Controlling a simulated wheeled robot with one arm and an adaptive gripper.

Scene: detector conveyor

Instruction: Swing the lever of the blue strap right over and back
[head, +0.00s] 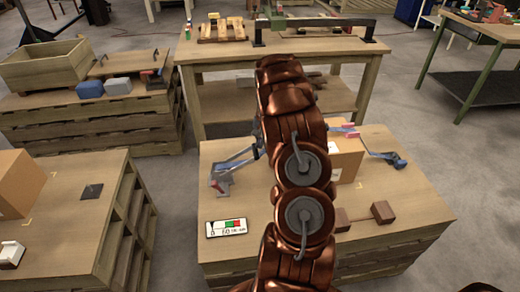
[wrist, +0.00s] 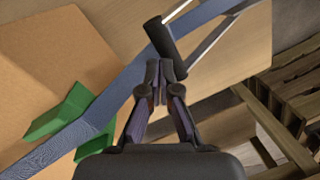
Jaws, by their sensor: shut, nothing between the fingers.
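The blue strap (wrist: 105,102) runs diagonally across the wrist view, past the cardboard box (wrist: 60,50). Its lever has a black handle grip (wrist: 166,41) on two pale metal bars. In the head view a metal ratchet (head: 220,183) stands on the table left of the box (head: 347,158), with bars reaching towards my arm. My gripper (wrist: 160,68) is shut and empty, its fingertips just beside the lower end of the black grip. I cannot tell whether they touch it. In the head view my arm hides most of the gripper and the box's left part.
Green corner pieces (wrist: 60,113) sit at the box edge under the strap. At the right, another strap fitting (head: 395,160) lies on the table. A wooden mallet-like piece (head: 382,212) and a label card (head: 226,227) lie near the front. The table's left front is otherwise clear.

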